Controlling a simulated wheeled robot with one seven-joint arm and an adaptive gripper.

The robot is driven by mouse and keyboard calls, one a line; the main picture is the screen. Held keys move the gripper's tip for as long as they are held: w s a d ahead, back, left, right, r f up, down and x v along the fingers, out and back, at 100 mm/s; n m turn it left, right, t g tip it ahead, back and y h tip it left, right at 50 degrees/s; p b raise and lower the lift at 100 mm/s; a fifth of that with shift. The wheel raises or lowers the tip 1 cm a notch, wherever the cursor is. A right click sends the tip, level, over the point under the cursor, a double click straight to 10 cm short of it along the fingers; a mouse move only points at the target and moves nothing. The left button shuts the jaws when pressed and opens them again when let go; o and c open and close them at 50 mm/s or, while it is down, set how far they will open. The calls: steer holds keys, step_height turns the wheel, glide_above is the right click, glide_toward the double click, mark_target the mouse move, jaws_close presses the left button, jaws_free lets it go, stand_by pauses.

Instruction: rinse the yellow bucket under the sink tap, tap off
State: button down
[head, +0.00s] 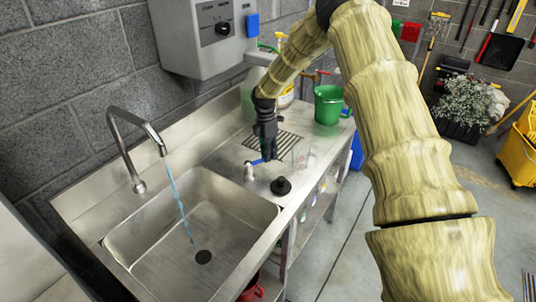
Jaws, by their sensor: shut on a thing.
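The steel tap (128,135) arches over the left side of the sink basin (160,245). A thin blue stream of water (179,205) runs from its spout towards the dark drain. My gripper (266,158) points down over the counter behind the basin, shut on the small blue lever (256,162) of a short steel valve (249,172). The jaws hide part of the lever. No yellow bucket shows in the basin. A yellow wheeled mop bucket (519,158) stands on the floor at the right edge, partly cut off.
A black plug (281,186) and a clear cup (300,155) stand near my gripper. A green bucket (328,104) stands at the counter's far end. A grey wall dispenser (205,40) hangs behind. Potted plants (464,105) stand beyond the open floor.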

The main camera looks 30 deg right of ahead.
steer(key=c, duration=1.4)
jaws_free()
steer(key=shift+c, duration=0.2)
step_height(320, 180, up, 12)
steer(key=w, duration=0.2)
steer(key=shift+w, duration=0.2)
steer(key=shift+d+f, duration=0.1)
steer(key=shift+d, duration=0.05)
